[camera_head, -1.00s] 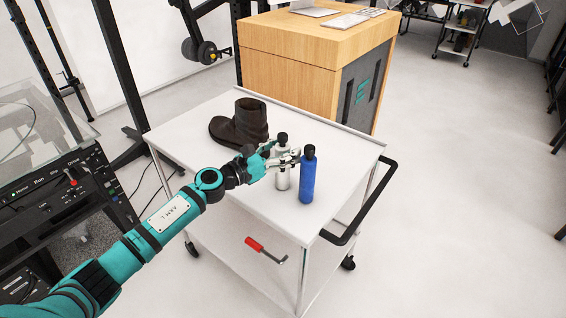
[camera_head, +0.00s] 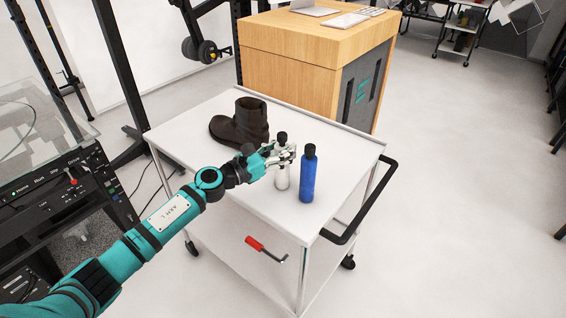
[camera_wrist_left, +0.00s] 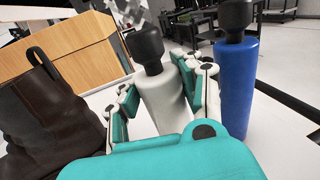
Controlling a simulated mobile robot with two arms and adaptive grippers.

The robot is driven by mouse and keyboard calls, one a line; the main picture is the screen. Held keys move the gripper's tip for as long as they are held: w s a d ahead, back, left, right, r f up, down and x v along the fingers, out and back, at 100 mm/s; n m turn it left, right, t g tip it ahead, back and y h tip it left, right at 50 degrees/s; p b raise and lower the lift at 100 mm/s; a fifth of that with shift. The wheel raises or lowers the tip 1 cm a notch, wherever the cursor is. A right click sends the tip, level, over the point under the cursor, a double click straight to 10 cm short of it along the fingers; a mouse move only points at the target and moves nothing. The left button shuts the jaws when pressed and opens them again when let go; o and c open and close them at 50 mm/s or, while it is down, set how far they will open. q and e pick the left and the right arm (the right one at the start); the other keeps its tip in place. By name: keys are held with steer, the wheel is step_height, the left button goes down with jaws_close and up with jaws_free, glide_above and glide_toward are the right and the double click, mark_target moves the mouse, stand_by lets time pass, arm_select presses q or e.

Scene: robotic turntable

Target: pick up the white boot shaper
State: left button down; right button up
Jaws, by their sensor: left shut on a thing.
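The white boot shaper (camera_head: 282,178) is a white bottle-like cylinder with a black knob on top. It stands upright on the white cart top (camera_head: 215,172). My left gripper (camera_head: 285,156) is shut around its upper body; in the left wrist view the gripper (camera_wrist_left: 163,95) has a finger on each side of the white boot shaper (camera_wrist_left: 165,98). The fingers hide part of its sides. My right gripper is in neither view.
A blue bottle with a black cap (camera_head: 308,176) stands close to the right of the white one. A dark brown boot (camera_head: 241,125) is behind and to the left. A black handle (camera_head: 362,205) edges the cart's right side. The front left of the cart top is clear.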

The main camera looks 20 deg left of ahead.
mark_target(278, 139)
arm_select(q)
steer(key=shift+r, duration=0.1)
steer(key=shift+r, duration=0.65)
step_height(278, 139, up, 3)
steer(key=shift+f+p, duration=0.15)
steer(key=shift+p, duration=0.35)
steer(key=s+d+p, duration=0.2)
steer(key=s+d, duration=0.2)
steer(key=s, duration=1.1)
steer(key=shift+s+r, duration=0.25)
steer(key=shift+r, duration=0.15)
steer(key=shift+d, duration=0.1)
